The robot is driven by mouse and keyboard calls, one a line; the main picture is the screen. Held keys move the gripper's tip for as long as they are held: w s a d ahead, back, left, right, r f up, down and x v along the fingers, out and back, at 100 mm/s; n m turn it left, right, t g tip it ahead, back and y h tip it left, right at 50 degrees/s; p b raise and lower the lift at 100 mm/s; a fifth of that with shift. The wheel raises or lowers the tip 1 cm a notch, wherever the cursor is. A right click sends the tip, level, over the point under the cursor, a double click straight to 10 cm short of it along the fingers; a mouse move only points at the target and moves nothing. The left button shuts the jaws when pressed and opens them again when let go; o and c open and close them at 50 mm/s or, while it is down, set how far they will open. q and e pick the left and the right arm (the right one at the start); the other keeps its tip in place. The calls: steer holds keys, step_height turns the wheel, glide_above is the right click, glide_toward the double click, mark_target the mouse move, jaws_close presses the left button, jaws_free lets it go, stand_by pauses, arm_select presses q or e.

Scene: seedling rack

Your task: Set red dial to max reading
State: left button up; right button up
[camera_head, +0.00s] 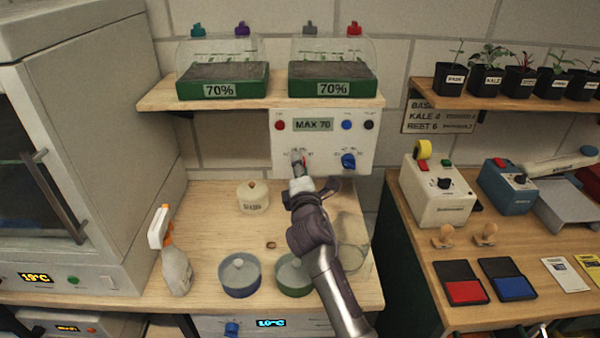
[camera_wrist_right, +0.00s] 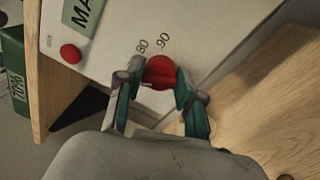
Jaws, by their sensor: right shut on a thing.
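The white control panel (camera_head: 364,152) is mounted under the shelf and carries a display reading "MAX 70" (camera_head: 313,125). The red dial (camera_wrist_right: 160,72) sits on the panel between my right gripper's fingers, with the marks 80 and 90 printed near it. My right gripper (camera_head: 299,165) reaches up to the panel and is shut on the red dial; in the head view it mostly hides the dial. The wrist view also shows the panel (camera_wrist_right: 205,38) and a red button (camera_wrist_right: 70,54). A blue dial (camera_head: 348,160) sits to the right on the panel. My left gripper is not in view.
Two green trays with clear domes, marked 70% (camera_head: 222,89) (camera_head: 335,87), stand on the shelf above. A spray bottle (camera_head: 175,265), a lidded white jar (camera_head: 253,197) and two round pots (camera_head: 240,278) (camera_head: 293,280) stand on the bench below. A glass container is partly behind my arm.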

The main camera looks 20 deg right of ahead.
steer(key=shift+f+m+b, duration=0.2)
steer(key=shift+m+b, duration=0.1)
steer(key=shift+m, duration=0.3)
steer(key=o, duration=1.1)
steer(key=shift+r, duration=0.1)
steer(key=shift+o, duration=0.2)
steer(key=v, duration=1.2)
